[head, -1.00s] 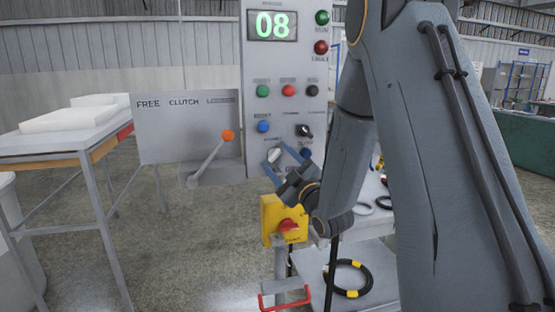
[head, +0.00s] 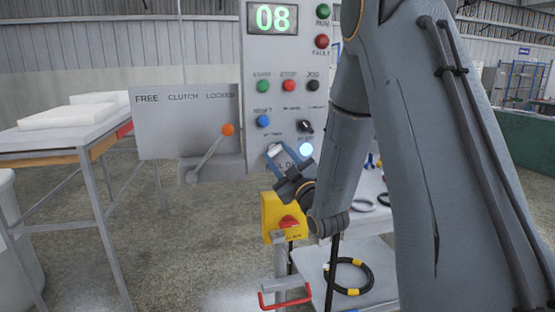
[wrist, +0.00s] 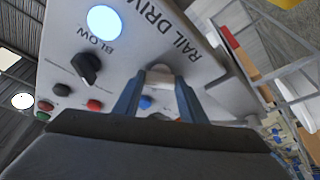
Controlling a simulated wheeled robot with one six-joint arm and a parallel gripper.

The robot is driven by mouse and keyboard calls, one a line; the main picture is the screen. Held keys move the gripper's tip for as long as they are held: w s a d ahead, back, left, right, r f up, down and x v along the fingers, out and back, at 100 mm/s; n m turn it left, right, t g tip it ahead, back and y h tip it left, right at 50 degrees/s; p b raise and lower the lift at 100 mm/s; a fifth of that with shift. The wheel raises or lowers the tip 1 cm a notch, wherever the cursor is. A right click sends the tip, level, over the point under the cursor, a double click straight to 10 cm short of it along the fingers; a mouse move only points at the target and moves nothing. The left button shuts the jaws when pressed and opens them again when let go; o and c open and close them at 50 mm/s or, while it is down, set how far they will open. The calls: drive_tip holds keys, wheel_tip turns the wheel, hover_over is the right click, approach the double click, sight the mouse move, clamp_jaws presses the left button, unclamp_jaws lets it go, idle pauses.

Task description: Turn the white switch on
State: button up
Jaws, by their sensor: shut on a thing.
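The white switch (head: 274,149) is low on the grey control panel (head: 262,78), left of a lit blue-white lamp (head: 306,149). My gripper (head: 276,155) is at the switch, its two blue fingers on either side of it. In the wrist view, the white switch (wrist: 160,76) shows between the fingertips (wrist: 158,88), and the gripper is shut on it. The lamp (wrist: 104,22) glows there beside the word BLOW. The fingers partly hide the switch.
A clutch lever with an orange knob (head: 228,130) stands left of the switch. A yellow box with a red knob (head: 288,222) is below the panel. A black selector (head: 306,127) and several coloured buttons are above.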

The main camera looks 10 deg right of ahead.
drive_tip(key=shift+a+f+m+t+h+b, duration=0.1)
drive_tip(key=shift+m+t+h+b, duration=0.15)
drive_tip(key=shift+m+h+b, duration=0.95)
drive_tip(key=shift+a+m+t+h+b, duration=0.15)
drive_tip(key=shift+m+h, duration=0.25)
drive_tip(key=shift+m, duration=1.65)
drive_tip(key=shift+f+m+t+h+b, duration=0.1)
drive_tip(key=shift+m+t+h+b, duration=0.4)
drive_tip(key=shift+m, duration=1.15)
drive_tip(key=shift+r+h, duration=0.1)
drive_tip(key=shift+h, duration=0.2)
drive_tip(key=o, duration=1.1)
drive_tip(key=shift+c, duration=0.2)
drive_tip(key=b+v, duration=0.1)
drive_tip(key=v, duration=0.7)
drive_tip(key=shift+r, duration=0.15)
